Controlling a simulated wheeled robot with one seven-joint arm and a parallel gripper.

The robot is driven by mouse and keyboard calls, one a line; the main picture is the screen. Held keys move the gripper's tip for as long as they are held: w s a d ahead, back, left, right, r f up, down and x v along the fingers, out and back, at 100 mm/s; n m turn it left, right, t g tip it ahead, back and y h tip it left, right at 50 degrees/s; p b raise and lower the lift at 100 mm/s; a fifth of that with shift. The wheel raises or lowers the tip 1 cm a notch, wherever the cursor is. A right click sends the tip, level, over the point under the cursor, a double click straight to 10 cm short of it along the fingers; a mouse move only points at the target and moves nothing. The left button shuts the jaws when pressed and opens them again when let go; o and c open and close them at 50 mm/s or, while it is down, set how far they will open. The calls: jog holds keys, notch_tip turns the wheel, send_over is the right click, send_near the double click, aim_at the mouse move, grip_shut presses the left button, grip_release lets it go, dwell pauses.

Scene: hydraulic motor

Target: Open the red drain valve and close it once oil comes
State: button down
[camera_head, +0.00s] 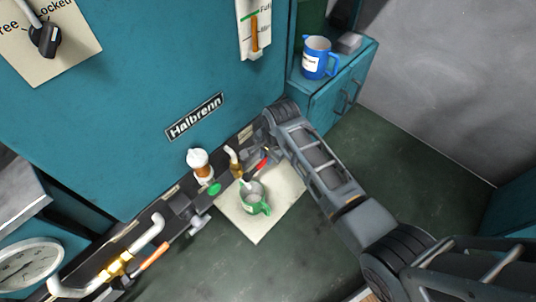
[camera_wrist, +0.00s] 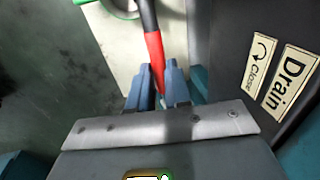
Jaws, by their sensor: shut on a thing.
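The red drain valve lever (camera_head: 262,164) sticks out beside a brass and white tap (camera_head: 236,168) at the foot of the teal machine. In the wrist view, the red lever (camera_wrist: 154,52) runs between the blue fingers of my gripper (camera_wrist: 161,84), which is shut on its end. My gripper (camera_head: 268,153) is partly hidden by its own arm in the head view. A green-handled cup (camera_head: 254,203) stands below the tap on a pale mat (camera_head: 273,207). A pale piece shows between tap and cup; I cannot tell whether it is spout or flow.
Labels reading "Drain" (camera_wrist: 288,82) and "Close" with a curved arrow (camera_wrist: 259,66) are beside the lever. A white-topped amber filler (camera_head: 200,165) and an orange-handled valve (camera_head: 150,257) are to the left. A blue jug (camera_head: 317,62) stands on a cabinet (camera_head: 326,98). Floor is clear at front.

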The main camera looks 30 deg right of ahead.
aim_at(260, 167)
jog(key=shift+s, duration=0.1)
jog(key=shift+a+r+h+p, duration=0.2)
jog(key=shift+r+h+p, duration=0.4)
jog(key=shift+p, duration=0.65)
jog(key=h+p, duration=0.1)
jog(key=r+t+p, duration=0.1)
jog(key=shift+s+a+r+h+p, duration=0.2)
jog(key=shift+a+h+p, duration=0.1)
jog(key=shift+a+h, duration=0.1)
jog(key=shift+s+a+r+n+t+h, duration=0.1)
jog(key=shift+a+r+n+t+h, duration=0.3)
jog(key=shift+h, duration=0.7)
jog(key=shift+s+a+r+t+h+b, duration=0.2)
jog(key=shift+a+r+t+h+b, duration=0.3)
jog(key=shift+h, duration=0.6)
jog(key=shift+a+r, duration=0.2)
jog(key=c, duration=1.1)
grip_release()
